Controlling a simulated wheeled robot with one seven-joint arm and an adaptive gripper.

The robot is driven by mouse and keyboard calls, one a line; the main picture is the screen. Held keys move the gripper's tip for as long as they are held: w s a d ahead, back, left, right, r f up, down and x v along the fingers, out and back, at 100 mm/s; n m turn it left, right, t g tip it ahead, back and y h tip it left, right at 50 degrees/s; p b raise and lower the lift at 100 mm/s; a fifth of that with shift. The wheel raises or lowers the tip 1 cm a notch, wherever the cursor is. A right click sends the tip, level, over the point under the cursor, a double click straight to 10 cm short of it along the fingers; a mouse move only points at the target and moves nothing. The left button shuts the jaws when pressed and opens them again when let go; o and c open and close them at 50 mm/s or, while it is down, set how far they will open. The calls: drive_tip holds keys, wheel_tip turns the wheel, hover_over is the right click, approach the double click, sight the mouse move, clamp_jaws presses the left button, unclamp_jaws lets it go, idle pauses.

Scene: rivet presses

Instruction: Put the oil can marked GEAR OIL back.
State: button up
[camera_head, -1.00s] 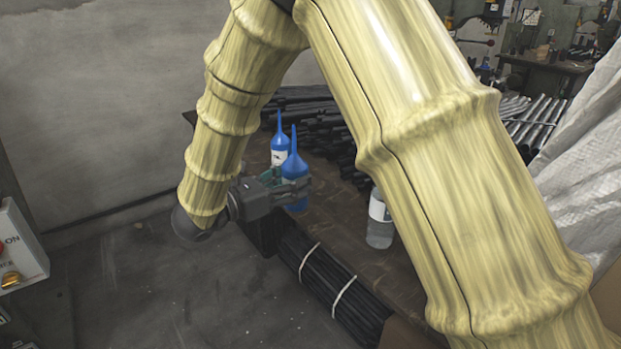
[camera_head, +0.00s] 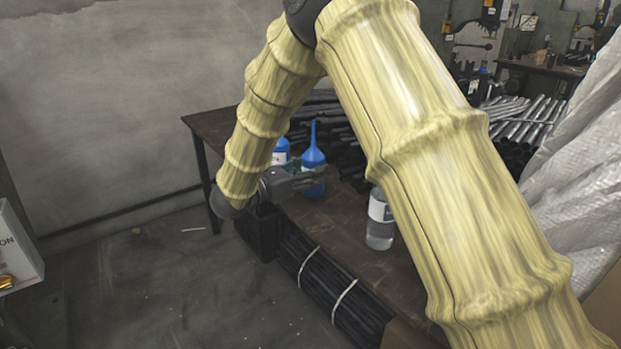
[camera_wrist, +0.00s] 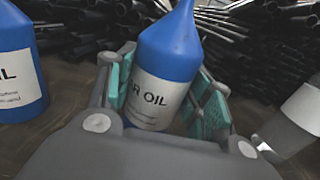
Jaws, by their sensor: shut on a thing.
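A blue oil can (camera_head: 313,160) with a tapered spout stands between the fingers of my gripper (camera_head: 308,180). In the wrist view the same can (camera_wrist: 165,65) is gripped between the green finger pads, leaning slightly. In the wrist view this other can (camera_wrist: 18,60) has a label ending in "IL".
A clear bottle (camera_head: 380,225) with a white label stands on the dark table (camera_head: 340,225) to the right. Black bars and pipes (camera_head: 335,120) lie behind the cans. Strapped black rods (camera_head: 325,285) lie below the table's front edge. Bare table shows between can and bottle.

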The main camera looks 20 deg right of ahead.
drive_tip(key=shift+f, duration=0.75)
drive_tip(key=shift+f+b, duration=0.2)
drive_tip(key=shift+b, duration=0.1)
drive_tip(key=o, duration=1.2)
drive_tip(key=shift+r, duration=0.1)
drive_tip(key=shift+r+p, duration=0.15)
drive_tip(key=shift+p, duration=0.15)
drive_tip(key=p+v, duration=0.1)
drive_tip(key=v, duration=1.1)
drive_tip(key=shift+p, duration=0.35)
